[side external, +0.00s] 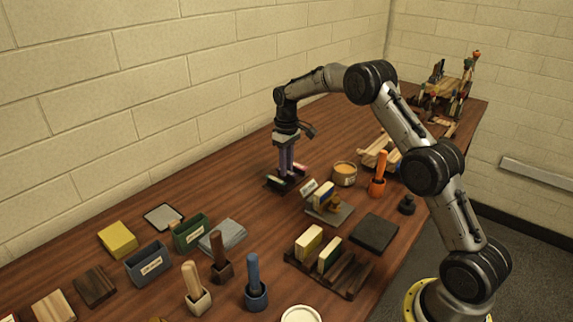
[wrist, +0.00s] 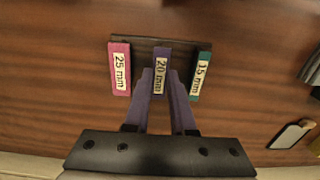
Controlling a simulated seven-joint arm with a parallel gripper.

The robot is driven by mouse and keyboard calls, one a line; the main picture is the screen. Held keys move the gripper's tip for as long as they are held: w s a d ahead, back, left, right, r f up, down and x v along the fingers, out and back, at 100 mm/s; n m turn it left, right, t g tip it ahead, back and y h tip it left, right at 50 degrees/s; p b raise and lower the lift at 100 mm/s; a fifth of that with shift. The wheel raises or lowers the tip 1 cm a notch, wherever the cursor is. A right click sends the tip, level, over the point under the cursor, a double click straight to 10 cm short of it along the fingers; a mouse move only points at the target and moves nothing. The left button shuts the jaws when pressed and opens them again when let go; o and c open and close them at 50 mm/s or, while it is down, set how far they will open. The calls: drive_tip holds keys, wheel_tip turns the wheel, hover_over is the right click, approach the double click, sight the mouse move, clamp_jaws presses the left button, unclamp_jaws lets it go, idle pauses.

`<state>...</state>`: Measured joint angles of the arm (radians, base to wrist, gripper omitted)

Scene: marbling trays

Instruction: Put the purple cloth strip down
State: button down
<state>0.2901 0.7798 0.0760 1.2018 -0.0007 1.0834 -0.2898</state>
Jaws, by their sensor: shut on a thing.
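My gripper (side external: 287,172) points down over a small dark rack (side external: 290,185) on the table. In the wrist view, my gripper (wrist: 160,92) is shut on the purple strip (wrist: 160,72), labelled 20 mm, with one finger on each side. The purple strip is at the middle of the rack (wrist: 145,44), between a pink strip (wrist: 120,68) labelled 25 mm and a teal strip (wrist: 202,76) labelled 15 mm. Whether the purple strip's underside rests in the rack is hidden.
A tan round tub (side external: 345,170), an orange-handled tool (side external: 377,187) and a grey stand (side external: 330,212) with small blocks are to the right. Green (side external: 191,233) and blue (side external: 149,264) bins stand front left. Bare table lies left of the rack.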

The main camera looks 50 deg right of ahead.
drive_tip(key=c, duration=0.8)
unclamp_jaws()
drive_tip(key=shift+o, duration=0.2)
drive_tip(key=shift+r, duration=0.1)
